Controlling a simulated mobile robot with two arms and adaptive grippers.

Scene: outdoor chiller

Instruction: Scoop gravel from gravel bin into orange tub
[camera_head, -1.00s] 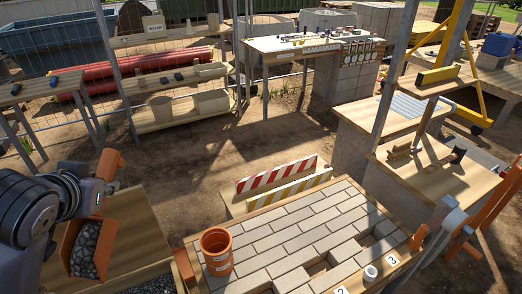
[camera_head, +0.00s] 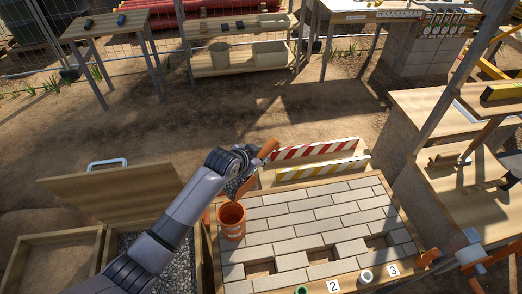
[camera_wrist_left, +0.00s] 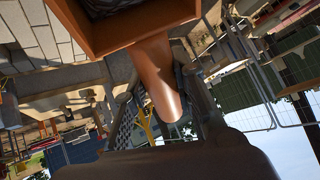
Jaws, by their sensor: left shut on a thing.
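My left gripper (camera_head: 250,158) is shut on the handle of an orange scoop (camera_head: 268,147). The scoop's pan is mostly hidden behind my wrist, with a little grey gravel showing in it. It is above and just behind the orange tub (camera_head: 231,222), close to its rim. The tub stands upright on the left end of the paved table; its inside is dark and I cannot tell what it holds. The gravel bin (camera_head: 110,250) holds grey gravel (camera_head: 182,268), partly hidden by my left arm. In the left wrist view the scoop's handle (camera_wrist_left: 160,80) runs into the gripper. My right gripper is not in view.
The paved table (camera_head: 300,215) has open gaps and labels 2 and 3 along its front. A red-striped barrier (camera_head: 305,148) and a yellow-striped barrier (camera_head: 320,169) stand behind it. A wooden lid (camera_head: 85,190) rises behind the bin. Open dirt ground lies behind.

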